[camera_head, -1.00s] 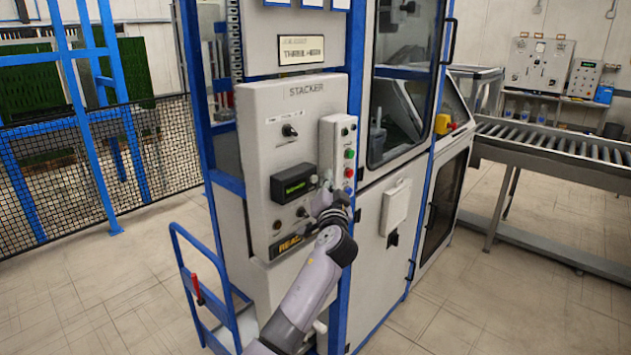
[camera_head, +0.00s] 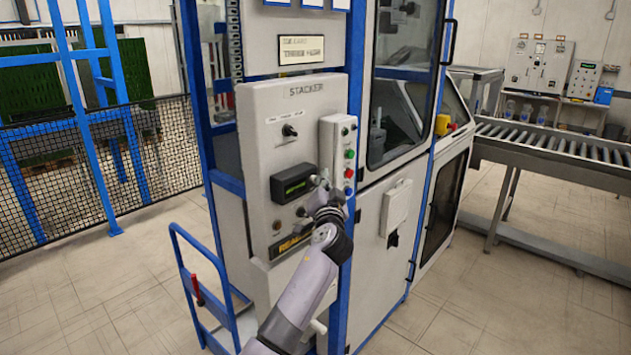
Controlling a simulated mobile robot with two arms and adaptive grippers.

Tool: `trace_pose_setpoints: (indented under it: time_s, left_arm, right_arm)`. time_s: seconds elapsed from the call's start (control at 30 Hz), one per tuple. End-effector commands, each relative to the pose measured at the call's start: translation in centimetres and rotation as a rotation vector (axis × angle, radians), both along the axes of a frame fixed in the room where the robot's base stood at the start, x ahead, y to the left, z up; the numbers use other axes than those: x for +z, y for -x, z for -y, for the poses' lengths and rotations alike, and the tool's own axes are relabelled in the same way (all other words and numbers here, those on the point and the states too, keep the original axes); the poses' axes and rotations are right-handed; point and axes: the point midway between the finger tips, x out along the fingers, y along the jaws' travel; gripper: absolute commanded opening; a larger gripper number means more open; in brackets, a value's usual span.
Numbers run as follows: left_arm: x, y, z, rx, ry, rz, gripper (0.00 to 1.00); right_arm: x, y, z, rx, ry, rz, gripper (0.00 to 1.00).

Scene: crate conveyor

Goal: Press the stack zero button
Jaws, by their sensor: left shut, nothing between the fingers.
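The stacker panel (camera_head: 268,110) is a light grey box marked "STACKER", with a selector switch (camera_head: 289,130) near its top and a dark display with green characters (camera_head: 293,184) lower down. A narrow button box (camera_head: 338,130) on its right side carries a column of small buttons, among them a green one (camera_head: 349,154), a red one (camera_head: 349,172) and a blue one (camera_head: 348,190). My left gripper (camera_head: 320,183) is shut and empty, in front of the panel between the display and the button box. I cannot tell whether its tips touch anything. My right gripper is not in view.
A blue-framed machine with a glass door (camera_head: 405,80) stands right of the panel. A roller conveyor (camera_head: 560,145) runs off to the right. A blue handrail (camera_head: 200,240) stands low at the left, before a mesh fence (camera_head: 80,160). The tiled floor between is clear.

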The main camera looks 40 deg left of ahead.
Motion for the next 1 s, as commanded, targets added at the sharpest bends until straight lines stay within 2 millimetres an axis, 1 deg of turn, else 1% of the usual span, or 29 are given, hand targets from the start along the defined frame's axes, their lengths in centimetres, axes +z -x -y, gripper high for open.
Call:
trace_pose_setpoints:
  time_s: [0.37, 0.67, 1.0]
  left_arm:
    - [0.0, 0.0, -0.5, 0.001, -0.001, 0.000, 0.00]
    - [0.0, 0.0, -0.5, 0.002, -0.001, 0.000, 0.00]
    - [-0.1, 0.1, 1.1, 0.000, 0.002, 0.001, 0.00]
  right_arm:
    - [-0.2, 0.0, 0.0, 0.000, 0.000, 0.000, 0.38]
    - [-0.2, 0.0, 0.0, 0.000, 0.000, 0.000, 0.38]
    - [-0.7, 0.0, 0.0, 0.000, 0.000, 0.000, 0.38]
